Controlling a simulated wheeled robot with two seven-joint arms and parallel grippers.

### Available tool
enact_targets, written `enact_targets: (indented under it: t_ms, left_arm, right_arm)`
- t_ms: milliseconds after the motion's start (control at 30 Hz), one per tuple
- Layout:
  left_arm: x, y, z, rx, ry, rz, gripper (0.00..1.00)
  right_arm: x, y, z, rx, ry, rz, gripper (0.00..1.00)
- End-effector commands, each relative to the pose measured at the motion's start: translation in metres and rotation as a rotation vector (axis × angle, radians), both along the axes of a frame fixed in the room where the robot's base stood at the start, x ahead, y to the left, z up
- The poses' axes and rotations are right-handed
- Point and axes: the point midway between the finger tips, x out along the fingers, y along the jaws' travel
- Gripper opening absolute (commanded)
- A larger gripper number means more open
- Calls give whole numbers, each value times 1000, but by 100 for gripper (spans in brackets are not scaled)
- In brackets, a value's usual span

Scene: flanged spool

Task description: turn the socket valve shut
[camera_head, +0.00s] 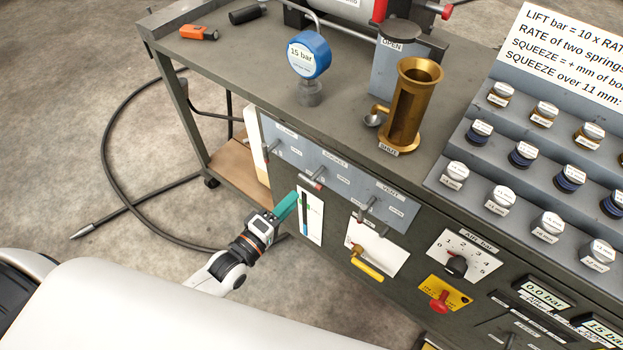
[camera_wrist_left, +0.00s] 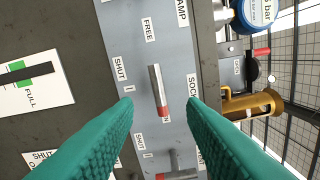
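The socket valve (camera_head: 318,177) is the middle lever on the grey front panel, under the SOCKET label. In the left wrist view, its grey bar handle (camera_wrist_left: 155,80) has a red tip at the lower end, by a partly hidden label ending in N. A SHUT label (camera_wrist_left: 120,68) is to its left. My left gripper (camera_wrist_left: 162,106) is open, its two teal fingers spread either side of the handle's red end in the picture, with no visible contact. In the head view the left gripper (camera_head: 286,207) is in front of the panel. My right gripper is out of view.
The vent lever (camera_head: 368,205) is right of the socket valve; another lever (camera_head: 272,147) is left. A yellow handle (camera_head: 367,270) and air dial (camera_head: 457,265) sit lower right. A brass cylinder (camera_head: 410,105) and blue gauge (camera_head: 309,55) stand on the bench. Floor at left is mostly clear.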

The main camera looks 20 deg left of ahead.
Motion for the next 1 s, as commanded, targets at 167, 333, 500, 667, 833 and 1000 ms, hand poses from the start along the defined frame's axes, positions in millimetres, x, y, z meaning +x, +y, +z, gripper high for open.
enact_targets:
  t_ms: [167, 333, 500, 667, 833, 1000]
  left_arm:
    - [37, -13, 1, 0, -3, 2, 38]
    - [65, -23, 0, 1, -2, 1, 38]
    - [81, -29, 0, 2, 1, 1, 38]
    - [85, -31, -1, 3, 2, 2, 38]
    - [85, -31, -1, 3, 2, 2, 38]
    - [85, -31, -1, 4, 2, 2, 16]
  right_arm:
    - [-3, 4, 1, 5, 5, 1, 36]
    - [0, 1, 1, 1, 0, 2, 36]
    - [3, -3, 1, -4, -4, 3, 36]
    - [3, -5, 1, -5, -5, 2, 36]
    - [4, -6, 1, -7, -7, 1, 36]
    - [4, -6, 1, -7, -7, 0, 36]
